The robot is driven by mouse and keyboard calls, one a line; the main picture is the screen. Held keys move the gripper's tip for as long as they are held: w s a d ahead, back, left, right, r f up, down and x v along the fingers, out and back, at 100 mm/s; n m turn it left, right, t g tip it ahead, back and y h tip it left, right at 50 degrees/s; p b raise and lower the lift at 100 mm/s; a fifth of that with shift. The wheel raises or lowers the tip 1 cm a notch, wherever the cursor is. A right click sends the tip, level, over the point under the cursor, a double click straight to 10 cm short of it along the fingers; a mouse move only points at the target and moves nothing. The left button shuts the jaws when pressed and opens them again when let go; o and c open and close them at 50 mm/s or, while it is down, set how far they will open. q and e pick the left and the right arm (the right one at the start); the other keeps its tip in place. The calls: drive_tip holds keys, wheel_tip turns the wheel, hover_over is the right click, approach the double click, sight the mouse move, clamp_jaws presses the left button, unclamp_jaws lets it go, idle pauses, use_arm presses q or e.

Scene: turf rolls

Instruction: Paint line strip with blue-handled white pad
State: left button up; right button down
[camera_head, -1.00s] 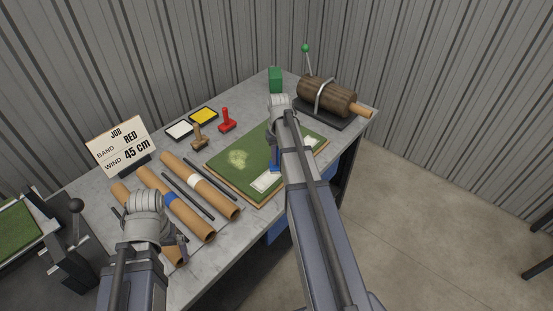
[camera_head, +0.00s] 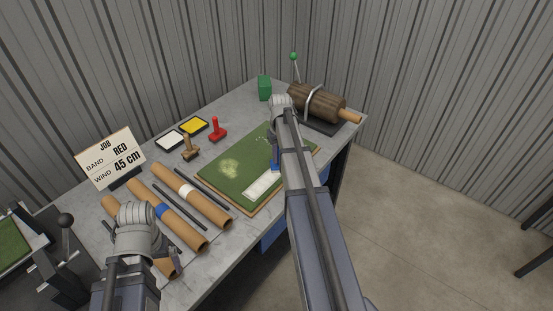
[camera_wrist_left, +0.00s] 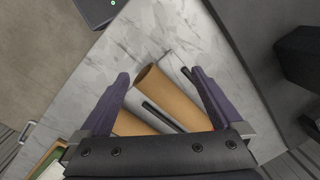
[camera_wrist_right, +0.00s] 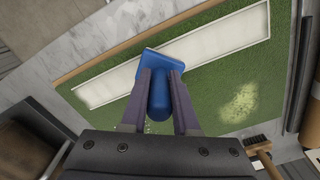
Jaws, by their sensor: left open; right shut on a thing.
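My right gripper (camera_wrist_right: 160,78) is shut on the blue-handled pad (camera_wrist_right: 159,62), whose blue handle also shows in the head view (camera_head: 275,160). The pad is at the line strip (camera_wrist_right: 225,40) along one edge of the green turf sheet (camera_wrist_right: 200,75). The strip looks white on both sides of the pad, with a thin border. The pad's white underside is hidden, and I cannot tell whether it touches. My left gripper (camera_wrist_left: 163,85) is open and empty above the cardboard tubes (camera_wrist_left: 170,98).
White (camera_head: 171,140) and yellow (camera_head: 194,127) ink pads lie behind the turf, near a wooden-handled brush (camera_head: 189,148) and a red stamp (camera_head: 217,129). A sign (camera_head: 110,155) reads RED, 45 cm. A brown roller (camera_head: 317,103) and a green block (camera_head: 264,88) stand at the back.

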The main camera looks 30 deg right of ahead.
drive_tip(key=shift+w+d+f, duration=0.1)
drive_tip(key=shift+w+d, duration=0.2)
drive_tip(key=shift+d, duration=0.5)
drive_tip(key=shift+w+d, duration=0.25)
drive_tip(key=shift+d, duration=0.55)
drive_tip(key=shift+d, duration=0.1)
drive_tip(key=shift+w+d, duration=0.3)
drive_tip(key=shift+d, duration=0.45)
drive_tip(key=shift+w+d, duration=0.25)
drive_tip(key=shift+d, duration=0.5)
drive_tip(key=shift+w+d, duration=0.3)
drive_tip(key=shift+d, duration=0.55)
drive_tip(key=shift+w+d, duration=0.25)
drive_tip(key=shift+d, duration=0.55)
drive_tip(key=shift+w+d, duration=0.3)
drive_tip(key=shift+d, duration=0.5)
drive_tip(key=shift+w+d, duration=0.25)
drive_tip(key=shift+d, duration=0.5)
drive_tip(key=shift+d, duration=0.1)
